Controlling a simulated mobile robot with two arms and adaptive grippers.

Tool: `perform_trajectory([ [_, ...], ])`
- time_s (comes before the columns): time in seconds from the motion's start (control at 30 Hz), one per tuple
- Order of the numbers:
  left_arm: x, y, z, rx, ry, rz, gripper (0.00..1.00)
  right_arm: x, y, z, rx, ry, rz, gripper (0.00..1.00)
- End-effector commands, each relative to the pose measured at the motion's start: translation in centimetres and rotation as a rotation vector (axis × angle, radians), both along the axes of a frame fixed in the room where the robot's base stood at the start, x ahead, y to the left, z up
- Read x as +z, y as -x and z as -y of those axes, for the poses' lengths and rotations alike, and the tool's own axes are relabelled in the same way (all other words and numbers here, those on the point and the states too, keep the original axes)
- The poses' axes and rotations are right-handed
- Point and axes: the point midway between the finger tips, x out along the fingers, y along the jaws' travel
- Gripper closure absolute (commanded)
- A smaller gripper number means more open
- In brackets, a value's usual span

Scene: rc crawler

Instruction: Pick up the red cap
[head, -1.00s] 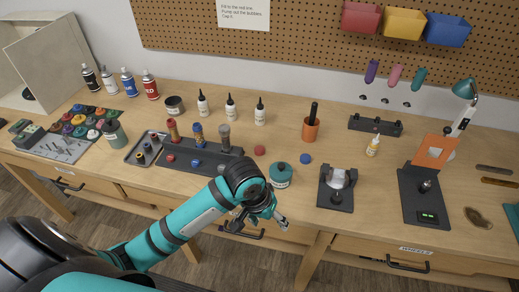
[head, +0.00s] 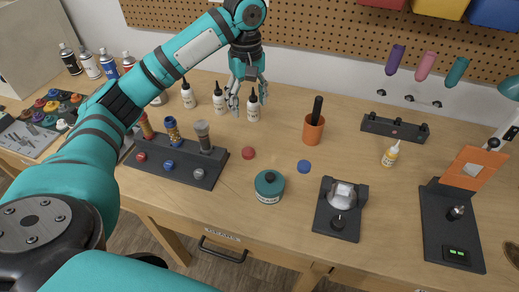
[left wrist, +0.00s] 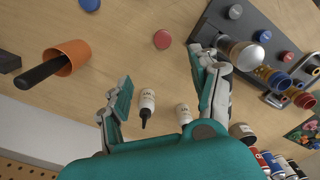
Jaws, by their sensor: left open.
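The red cap (head: 248,153) lies flat on the bare wood of the bench, right of the black rack and left of the blue cap (head: 304,166). It also shows in the left wrist view (left wrist: 162,39), near the top middle. My left gripper (head: 247,99) is open and empty, pointing down above the white dropper bottles, farther back than the cap. In the left wrist view its two fingers (left wrist: 161,76) are spread, and the cap shows beyond the tips, between their lines. My right gripper is out of view.
The black rack (head: 180,168) holds several cylinders and caps. White bottles (head: 219,99) stand behind it. A teal jar (head: 269,187) stands in front of the cap. An orange cup (head: 313,129) with a black handle stands to the right. Bare wood surrounds the cap.

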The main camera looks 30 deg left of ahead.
Motion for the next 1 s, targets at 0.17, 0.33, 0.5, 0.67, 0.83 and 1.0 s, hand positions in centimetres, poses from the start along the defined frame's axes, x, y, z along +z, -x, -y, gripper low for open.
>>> perform_trajectory([
  [0.17, -1.8, 0.1, -0.2, 0.01, 0.0, -0.006, 0.37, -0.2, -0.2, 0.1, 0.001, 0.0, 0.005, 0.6],
  [0.33, -5.3, 0.2, -0.2, 0.009, -0.001, -0.005, 0.37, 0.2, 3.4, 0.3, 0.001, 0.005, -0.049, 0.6],
  [0.5, -9.0, 0.2, -0.2, 0.01, -0.001, -0.004, 0.37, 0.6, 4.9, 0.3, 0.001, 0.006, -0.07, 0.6],
  [0.67, -11.3, 0.2, -0.1, 0.009, 0.0, -0.001, 0.37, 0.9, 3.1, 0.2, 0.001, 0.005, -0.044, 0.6],
  [0.83, -12.4, 0.2, -0.1, 0.008, 0.0, 0.0, 0.37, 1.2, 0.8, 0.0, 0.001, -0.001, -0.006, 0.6],
  [1.0, -14.4, 0.3, -0.1, 0.007, 0.0, -0.004, 0.37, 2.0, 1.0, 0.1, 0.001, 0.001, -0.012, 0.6],
])
